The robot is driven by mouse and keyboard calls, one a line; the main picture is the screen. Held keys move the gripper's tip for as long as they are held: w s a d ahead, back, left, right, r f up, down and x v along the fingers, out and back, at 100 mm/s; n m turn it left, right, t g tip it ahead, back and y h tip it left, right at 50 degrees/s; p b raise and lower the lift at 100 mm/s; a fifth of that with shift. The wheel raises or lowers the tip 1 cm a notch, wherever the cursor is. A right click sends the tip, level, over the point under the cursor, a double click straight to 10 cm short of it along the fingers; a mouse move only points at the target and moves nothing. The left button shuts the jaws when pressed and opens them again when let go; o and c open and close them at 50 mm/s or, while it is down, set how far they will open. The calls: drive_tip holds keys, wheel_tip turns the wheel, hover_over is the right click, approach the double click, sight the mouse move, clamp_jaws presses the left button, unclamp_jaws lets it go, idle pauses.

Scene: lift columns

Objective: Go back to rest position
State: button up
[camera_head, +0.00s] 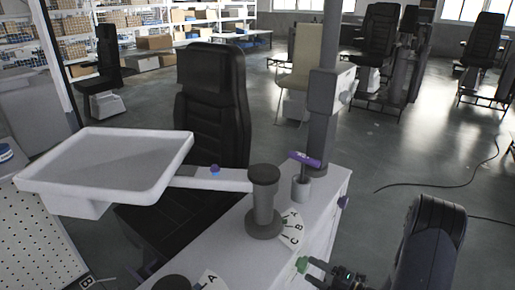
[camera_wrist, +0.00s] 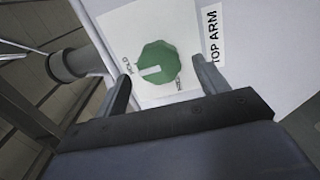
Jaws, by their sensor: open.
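My gripper (camera_wrist: 166,82) is open in the wrist view, with its two dark fingers apart on either side of a green knob (camera_wrist: 158,63). The knob has a pale pointer line and sits on a white plate with small lettering, beside a "TOP ARM" label (camera_wrist: 213,40). I cannot tell whether the fingers touch it. In the head view my gripper (camera_head: 305,272) is at the bottom right, close to the green knob (camera_head: 302,264) on the side of the white cabinet (camera_head: 325,205). My dark arm (camera_head: 430,245) rises at the right.
A white tray (camera_head: 60,190) on a swinging arm reaches left from a grey column (camera_head: 264,205). A purple-handled tool (camera_head: 305,159) stands in a grey holder on the cabinet top. A black chair (camera_head: 212,105) stands behind. Open floor with a black cable (camera_head: 440,186) lies right.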

drive_tip(key=x, duration=0.3)
drive_tip(key=shift+s+d+f+n+b, duration=0.1)
drive_tip(key=shift+n+b, duration=0.15)
drive_tip(key=shift+n, duration=0.25)
drive_tip(key=shift+s+d+f+n+b, duration=0.1)
drive_tip(key=shift+n+b, duration=0.15)
drive_tip(key=shift+n, duration=0.25)
drive_tip(key=n+b, duration=0.3)
drive_tip(key=n, duration=0.3)
drive_tip(key=shift+w+n, duration=0.1)
drive_tip(key=shift+n, duration=0.3)
drive_tip(key=n+b, duration=0.3)
drive_tip(key=n, duration=0.2)
drive_tip(key=shift+f+b, duration=0.1)
drive_tip(key=shift+b, duration=0.2)
drive_tip(key=shift+n+b, duration=1)
drive_tip(key=shift+n, duration=1.2)
